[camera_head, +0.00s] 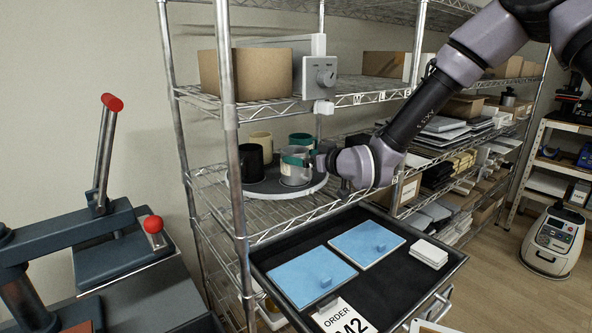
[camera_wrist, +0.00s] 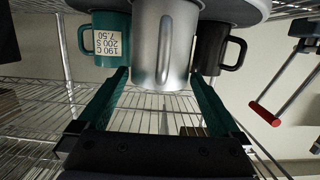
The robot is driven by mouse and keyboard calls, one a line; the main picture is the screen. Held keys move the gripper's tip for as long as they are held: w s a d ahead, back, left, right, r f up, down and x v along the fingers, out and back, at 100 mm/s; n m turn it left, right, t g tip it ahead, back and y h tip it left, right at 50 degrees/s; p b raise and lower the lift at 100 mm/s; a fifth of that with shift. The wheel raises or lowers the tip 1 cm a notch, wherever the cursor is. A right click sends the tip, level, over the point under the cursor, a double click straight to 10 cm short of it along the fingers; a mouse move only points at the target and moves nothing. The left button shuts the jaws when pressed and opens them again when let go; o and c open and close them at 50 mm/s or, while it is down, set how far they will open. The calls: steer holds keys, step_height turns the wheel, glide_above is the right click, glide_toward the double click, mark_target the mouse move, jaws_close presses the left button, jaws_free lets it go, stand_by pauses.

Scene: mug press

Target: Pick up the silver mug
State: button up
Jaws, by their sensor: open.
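The silver mug (camera_head: 295,174) stands upright on a round grey tray (camera_head: 262,194) on the wire shelf. In the wrist view, which looks inverted, the silver mug (camera_wrist: 165,45) fills the upper middle, its handle facing me. My gripper (camera_head: 304,160) is at the mug's right side in the head view. In the wrist view my gripper (camera_wrist: 160,78) is open, its two teal fingers reaching toward either side of the mug. Whether the fingertips touch it I cannot tell. Nothing is held.
A teal mug (camera_wrist: 106,38) with a label and a black mug (camera_wrist: 214,50) flank the silver one closely. A cream mug (camera_head: 261,143) stands behind. A shelf post (camera_head: 237,170) and a grey control box (camera_head: 317,77) are near. An open drawer (camera_head: 400,290) lies below.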

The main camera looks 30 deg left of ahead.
steer(key=shift+c, duration=0.3)
steer(key=c, duration=1.3)
steer(key=shift+c, duration=0.2)
steer(key=shift+r, duration=0.1)
